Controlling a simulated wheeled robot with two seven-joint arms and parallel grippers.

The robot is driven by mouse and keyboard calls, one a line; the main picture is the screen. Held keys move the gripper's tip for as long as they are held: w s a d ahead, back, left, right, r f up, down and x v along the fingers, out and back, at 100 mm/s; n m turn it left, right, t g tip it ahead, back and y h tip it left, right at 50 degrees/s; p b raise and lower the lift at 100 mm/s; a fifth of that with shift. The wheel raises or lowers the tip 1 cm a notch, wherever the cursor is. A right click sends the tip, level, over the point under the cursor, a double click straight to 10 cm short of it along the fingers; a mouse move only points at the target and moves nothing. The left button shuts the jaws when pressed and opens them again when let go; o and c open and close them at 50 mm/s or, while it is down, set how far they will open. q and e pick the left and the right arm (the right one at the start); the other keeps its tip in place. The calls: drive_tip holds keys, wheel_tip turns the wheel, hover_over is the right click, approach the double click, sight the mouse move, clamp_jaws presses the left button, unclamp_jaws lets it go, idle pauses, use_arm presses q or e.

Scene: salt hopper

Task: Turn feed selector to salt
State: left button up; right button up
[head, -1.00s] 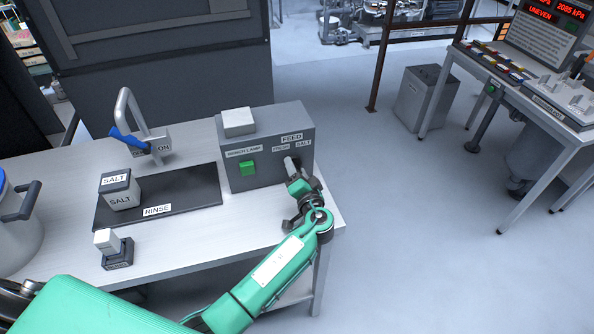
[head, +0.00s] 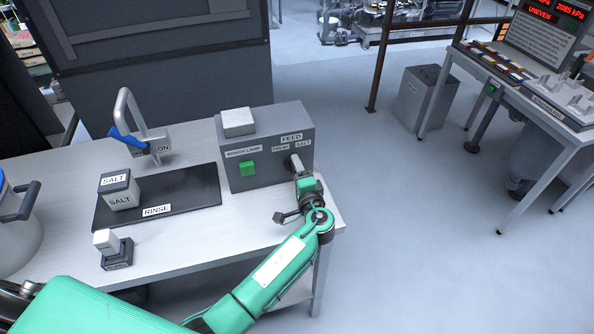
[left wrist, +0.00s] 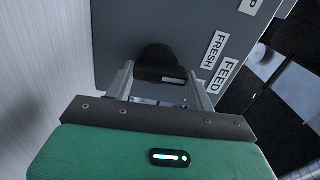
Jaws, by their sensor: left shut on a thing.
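The feed selector is a black knob (left wrist: 156,57) on the front of the grey control box (head: 235,174). The labels FEED (head: 291,138), FRESH (head: 281,147) and SALT (head: 304,142) are above it, FRESH at left and SALT at right. My left gripper (head: 296,165) reaches the knob at the box's right end. In the left wrist view my left gripper's fingers (left wrist: 162,82) are on both sides of the knob, shut on it. In the head view the gripper hides the knob, and I cannot tell its setting. My right gripper is out of view.
The box also carries a green button (head: 247,168) and a white block (head: 238,122) on top. A dark rinse mat (head: 190,190) with a SALT block (head: 119,191) lies left of it. A blue-handled tap (head: 128,140) stands behind. Bench is clear in front of the box.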

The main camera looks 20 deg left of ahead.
use_arm(q)
drive_tip(key=m+p, duration=0.1)
drive_tip(key=m, duration=0.4)
drive_tip(key=shift+p, duration=0.3)
drive_tip(key=shift+f+m+p, duration=0.2)
drive_tip(key=shift+m+p, duration=0.2)
drive_tip(key=shift+m, duration=0.8)
drive_tip(key=o, duration=1)
drive_tip(key=shift+d, duration=0.1)
drive_tip(key=shift+s+d+f, duration=0.1)
drive_tip(key=shift+s+d, duration=0.1)
drive_tip(key=shift+s, duration=0.1)
drive_tip(key=b+v, duration=0.4)
drive_tip(key=v, duration=0.9)
